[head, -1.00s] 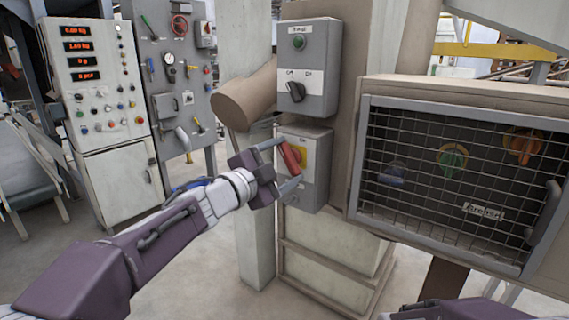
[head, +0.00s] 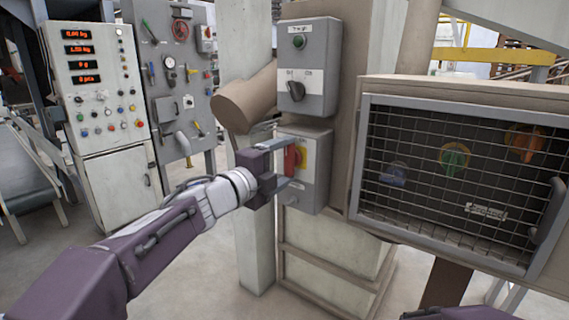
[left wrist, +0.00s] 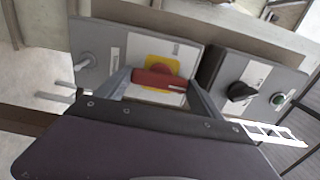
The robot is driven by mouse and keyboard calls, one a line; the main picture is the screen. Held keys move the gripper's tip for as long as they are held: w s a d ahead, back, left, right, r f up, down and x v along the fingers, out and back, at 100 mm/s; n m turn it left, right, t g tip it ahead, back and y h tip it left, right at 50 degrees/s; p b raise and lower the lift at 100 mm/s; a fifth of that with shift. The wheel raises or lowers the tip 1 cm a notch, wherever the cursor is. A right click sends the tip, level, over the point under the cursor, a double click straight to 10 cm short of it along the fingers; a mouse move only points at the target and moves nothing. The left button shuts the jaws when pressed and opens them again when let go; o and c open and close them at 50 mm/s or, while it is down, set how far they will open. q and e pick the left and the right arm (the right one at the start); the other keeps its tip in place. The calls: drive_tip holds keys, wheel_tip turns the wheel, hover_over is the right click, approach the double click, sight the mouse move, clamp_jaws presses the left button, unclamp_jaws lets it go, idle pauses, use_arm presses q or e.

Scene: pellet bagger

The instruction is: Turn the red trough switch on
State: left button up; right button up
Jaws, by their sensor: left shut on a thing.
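The red trough switch (head: 291,158) is a red rotary handle on a yellow plate, on the front of a grey box (head: 316,180) fixed to the post. In the head view its handle stands about upright. My left gripper (head: 290,164) is shut on the handle, one finger above it and one below. In the left wrist view the red handle (left wrist: 160,79) lies across between the two fingertips, in front of the yellow plate (left wrist: 161,62). The fingers partly cover the box front. My right gripper is out of view.
Above is a grey box with a black knob (head: 296,90) and a green button (head: 298,41). A meshed cabinet (head: 362,165) stands close on the right. A brown cylinder (head: 244,100) juts out at upper left. A control cabinet (head: 113,175) stands farther left.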

use_arm(q)
drive_tip(key=shift+f, duration=0.1)
idle(0.3)
drive_tip(key=o, duration=1.4)
drive_tip(key=shift+c, duration=0.2)
drive_tip(key=shift+s, duration=0.1)
drive_tip(key=p+v, duration=0.1)
drive_tip(key=v, duration=0.8)
